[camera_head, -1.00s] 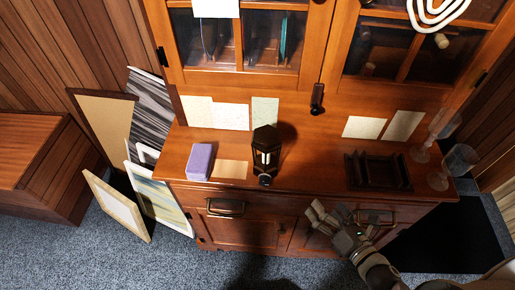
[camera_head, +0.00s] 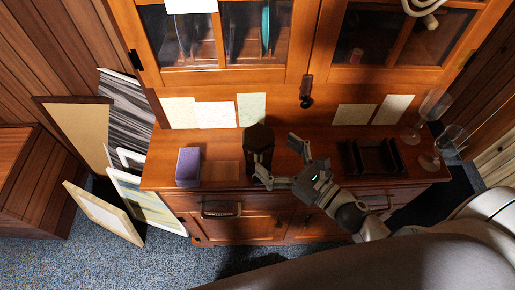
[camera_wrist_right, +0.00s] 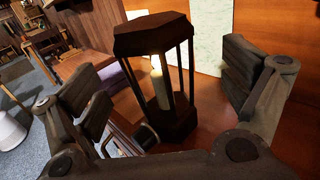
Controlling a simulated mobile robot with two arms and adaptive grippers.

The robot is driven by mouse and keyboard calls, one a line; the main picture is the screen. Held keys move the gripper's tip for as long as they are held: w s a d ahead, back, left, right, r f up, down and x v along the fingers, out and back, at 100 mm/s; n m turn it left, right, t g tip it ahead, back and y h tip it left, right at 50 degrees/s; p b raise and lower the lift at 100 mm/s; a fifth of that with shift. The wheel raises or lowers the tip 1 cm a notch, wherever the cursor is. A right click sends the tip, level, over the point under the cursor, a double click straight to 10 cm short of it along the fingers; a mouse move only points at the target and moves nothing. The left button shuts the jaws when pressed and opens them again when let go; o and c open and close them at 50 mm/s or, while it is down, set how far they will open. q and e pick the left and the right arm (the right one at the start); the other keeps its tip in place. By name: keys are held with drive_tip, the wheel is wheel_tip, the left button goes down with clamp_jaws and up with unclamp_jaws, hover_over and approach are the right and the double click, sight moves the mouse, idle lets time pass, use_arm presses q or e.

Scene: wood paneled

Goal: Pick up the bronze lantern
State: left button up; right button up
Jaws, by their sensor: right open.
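The bronze lantern (camera_head: 258,147) stands upright on the wooden cabinet's counter, dark and six-sided. In the right wrist view the lantern (camera_wrist_right: 152,40) shows a pale candle inside its posts. My right gripper (camera_head: 279,160) is open, coming in from the right, with one finger near the lantern's lower front and the other to its right. In the right wrist view my gripper's fingers (camera_wrist_right: 170,90) stand on either side of the lantern, which is between or just beyond them; I cannot tell whether they touch it. My left gripper is not in view.
A purple box (camera_head: 188,167) sits left of the lantern. A dark tray (camera_head: 371,157) and glasses (camera_head: 430,160) stand to the right. Papers (camera_head: 215,115) lean at the back. Framed pictures (camera_head: 105,212) stand on the floor at the left.

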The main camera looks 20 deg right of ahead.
drive_tip(key=shift+a+p+x, duration=0.2)
drive_tip(key=shift+p+x, duration=0.9)
drive_tip(key=shift+x, duration=1.15)
drive_tip(key=shift+w+a+f, duration=0.1)
drive_tip(key=shift+w+a, duration=0.15)
drive_tip(key=shift+w, duration=0.1)
drive_tip(key=shift+c, duration=1.2)
drive_tip(key=c, duration=1.2)
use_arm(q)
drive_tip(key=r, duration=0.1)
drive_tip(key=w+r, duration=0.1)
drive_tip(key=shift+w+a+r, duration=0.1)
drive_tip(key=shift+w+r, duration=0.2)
use_arm(e)
drive_tip(key=shift+c, duration=0.6)
drive_tip(key=shift+r, duration=0.25)
